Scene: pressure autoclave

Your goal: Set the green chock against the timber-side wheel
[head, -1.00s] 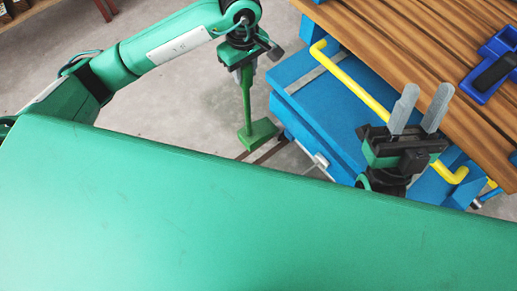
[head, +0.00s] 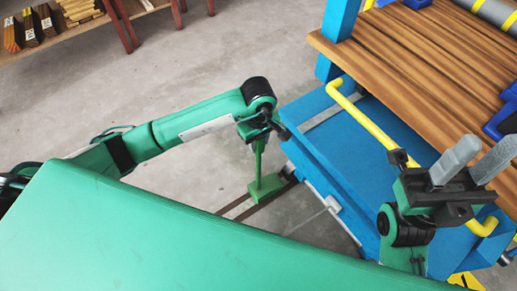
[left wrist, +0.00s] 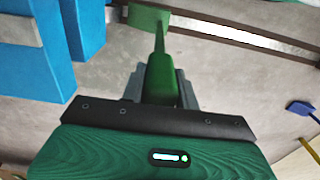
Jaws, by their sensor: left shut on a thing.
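The green chock (head: 265,187) is a block on an upright green handle. My left gripper (head: 259,136) is shut on the handle's top, with the block hanging below it beside the lower left side of the blue cart (head: 325,155). In the left wrist view, the handle (left wrist: 160,78) runs between the fingers to the block (left wrist: 149,18) at a brown rail. I cannot tell whether the block touches the floor or rail. No wheel can be made out; the cart body hides the area beneath it. My right gripper (head: 474,164) is open and empty above the cart's right part.
Brown rails (head: 234,208) run along the grey floor to the cart. A yellow handle bar (head: 372,127) lines the cart's edge beside a wooden slatted top (head: 410,60). A shelf with timber pieces (head: 42,25) stands at the back left. Open floor lies between.

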